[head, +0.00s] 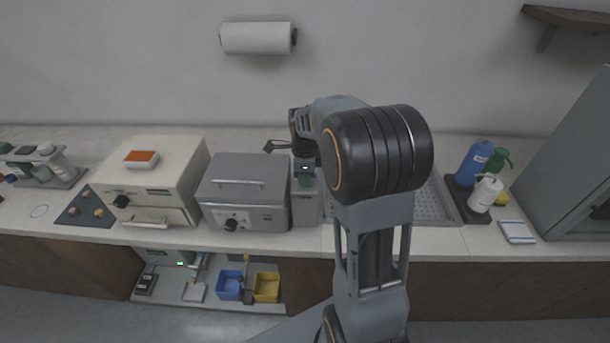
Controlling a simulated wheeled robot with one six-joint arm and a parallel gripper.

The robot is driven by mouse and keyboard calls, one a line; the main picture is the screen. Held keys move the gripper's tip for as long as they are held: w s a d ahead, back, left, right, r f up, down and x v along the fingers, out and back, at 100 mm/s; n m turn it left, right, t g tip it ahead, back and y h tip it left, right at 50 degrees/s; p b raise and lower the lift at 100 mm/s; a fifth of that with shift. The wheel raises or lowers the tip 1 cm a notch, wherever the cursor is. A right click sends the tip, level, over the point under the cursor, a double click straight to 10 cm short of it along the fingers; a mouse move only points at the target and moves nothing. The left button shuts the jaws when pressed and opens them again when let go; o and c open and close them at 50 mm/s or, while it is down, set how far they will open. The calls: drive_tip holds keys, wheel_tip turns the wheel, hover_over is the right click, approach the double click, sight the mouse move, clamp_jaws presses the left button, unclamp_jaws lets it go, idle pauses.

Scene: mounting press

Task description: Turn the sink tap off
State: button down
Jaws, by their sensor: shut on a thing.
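A grey metal sink surface with a ribbed or dotted drainer (432,207) shows to the right of my arm. My arm stands in front of it and covers its left part. I cannot make out the tap or its handle, so its state cannot be told. My gripper (304,177) points down left of the arm, above a narrow grey unit (308,208) on the counter. The fingers are small and dark, and I cannot tell whether the piece touches the unit.
A grey press box (245,192) and a cream box (152,183) stand left of the gripper. A dark angled piece (272,147) shows behind the grey box. Bottles, including a blue one (475,162), stand right of the sink. A grey cabinet (575,165) closes the right side.

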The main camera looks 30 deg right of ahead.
drive_tip(key=shift+n, duration=0.3)
drive_tip(key=n, duration=0.3)
drive_tip(key=shift+n+b, duration=0.3)
drive_tip(key=shift+n, duration=0.1)
drive_tip(key=n, duration=0.4)
drive_tip(key=shift+n, duration=0.3)
drive_tip(key=n, duration=0.4)
drive_tip(key=shift+r+n+b, duration=0.1)
drive_tip(key=shift+n+b, duration=0.2)
drive_tip(key=shift+b, duration=0.05)
drive_tip(key=shift+w+n, duration=0.1)
drive_tip(key=shift+n, duration=1.9)
drive_tip(key=c, duration=1)
unclamp_jaws()
drive_tip(key=shift+c, duration=0.2)
wheel_tip(320, 180, up, 14)
drive_tip(key=shift+b, duration=0.4)
